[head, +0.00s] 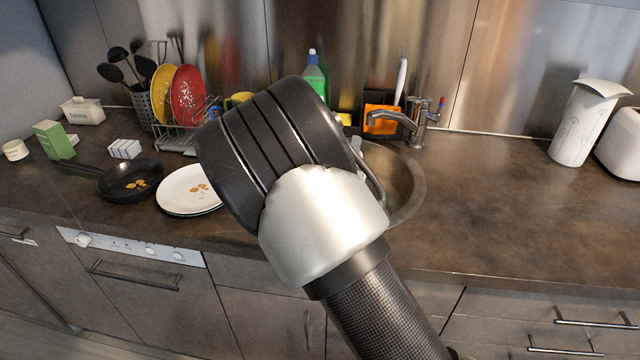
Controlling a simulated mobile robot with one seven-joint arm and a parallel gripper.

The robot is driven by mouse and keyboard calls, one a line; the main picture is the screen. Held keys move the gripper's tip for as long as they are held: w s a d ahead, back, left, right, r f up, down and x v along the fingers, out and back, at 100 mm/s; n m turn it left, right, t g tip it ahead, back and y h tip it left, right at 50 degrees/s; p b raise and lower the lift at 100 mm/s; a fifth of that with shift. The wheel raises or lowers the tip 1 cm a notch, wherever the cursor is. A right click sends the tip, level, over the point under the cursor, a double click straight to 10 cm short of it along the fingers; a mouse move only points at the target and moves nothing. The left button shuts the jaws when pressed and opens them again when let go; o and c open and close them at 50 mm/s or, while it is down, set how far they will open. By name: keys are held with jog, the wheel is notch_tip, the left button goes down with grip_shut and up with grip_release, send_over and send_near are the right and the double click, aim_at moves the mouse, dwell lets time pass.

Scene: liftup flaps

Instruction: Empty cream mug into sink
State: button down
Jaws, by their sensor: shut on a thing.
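The round metal sink (408,190) is set in the brown countertop, partly hidden behind my arm. Its metal faucet (418,122) stands at the back edge, with the spout toward the left. My arm's dark and silver links cross the middle of the head view and cover the left part of the sink. My gripper is hidden behind these links, so its fingers cannot be seen. No cream mug can be made out in this view.
A white plate (188,188) and a black pan (130,180) lie left of my arm. Behind them is a dish rack (178,138). A green bottle (314,75) stands behind the arm. A white pitcher (583,125) stands far right.

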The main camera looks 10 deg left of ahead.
jog(key=shift+a+r+n+p, duration=0.35)
jog(key=shift+a+n+p, duration=0.05)
jog(key=shift+a+n, duration=0.15)
